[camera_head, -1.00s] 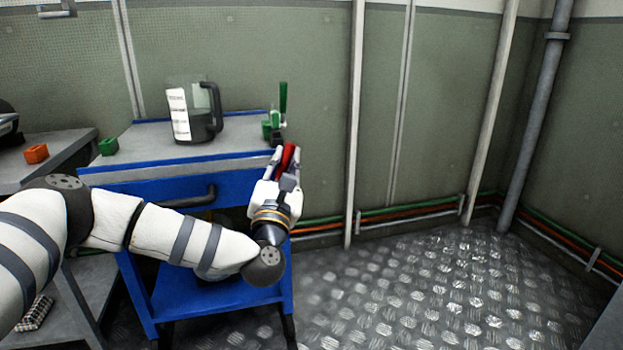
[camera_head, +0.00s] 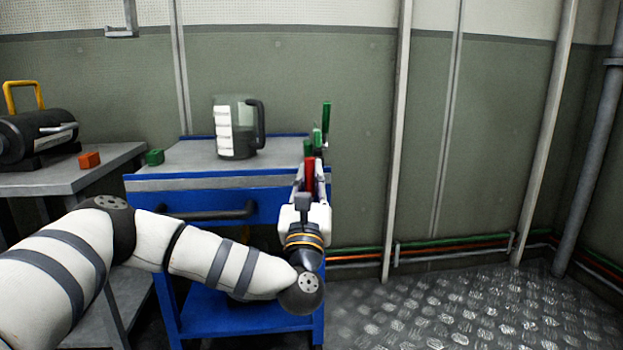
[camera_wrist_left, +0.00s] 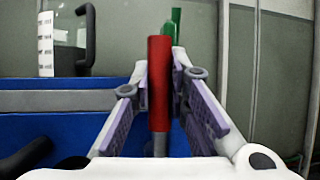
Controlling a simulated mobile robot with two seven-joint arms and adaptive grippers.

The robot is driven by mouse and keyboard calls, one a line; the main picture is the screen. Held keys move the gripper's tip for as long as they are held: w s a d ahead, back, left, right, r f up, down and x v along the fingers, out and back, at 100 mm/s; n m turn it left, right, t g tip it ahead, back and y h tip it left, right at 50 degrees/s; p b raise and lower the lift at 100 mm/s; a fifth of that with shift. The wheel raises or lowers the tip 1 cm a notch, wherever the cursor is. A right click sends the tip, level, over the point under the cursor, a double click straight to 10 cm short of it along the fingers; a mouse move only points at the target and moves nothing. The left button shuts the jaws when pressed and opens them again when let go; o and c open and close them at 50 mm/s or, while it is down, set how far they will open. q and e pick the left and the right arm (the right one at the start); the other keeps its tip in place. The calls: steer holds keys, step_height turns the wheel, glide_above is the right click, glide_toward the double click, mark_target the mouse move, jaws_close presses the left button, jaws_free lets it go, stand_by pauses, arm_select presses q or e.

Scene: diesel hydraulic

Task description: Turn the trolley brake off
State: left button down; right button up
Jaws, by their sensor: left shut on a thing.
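The blue trolley (camera_head: 160,208) with a grey top stands against the green wall. A red handle (camera_head: 309,175) stands about upright at the trolley's right end. My left gripper (camera_head: 310,165) is shut on this red handle. In the left wrist view the red handle (camera_wrist_left: 159,75) rises between the two finger pads (camera_wrist_left: 160,100), on a thin metal stem. A green handle (camera_head: 326,115) stands upright just behind it, apart from my fingers; it also shows in the left wrist view (camera_wrist_left: 175,24). The base of the red handle is hidden. My right gripper is out of view.
A grey table (camera_head: 60,182) at left holds a red-orange block (camera_head: 89,160) and a dark machine (camera_head: 40,132). The metal floor at right is clear.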

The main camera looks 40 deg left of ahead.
arm_select(q)
steer(key=c, duration=1.5)
jaws_free()
steer(key=shift+c, duration=0.2)
steer(key=v, duration=1.2)
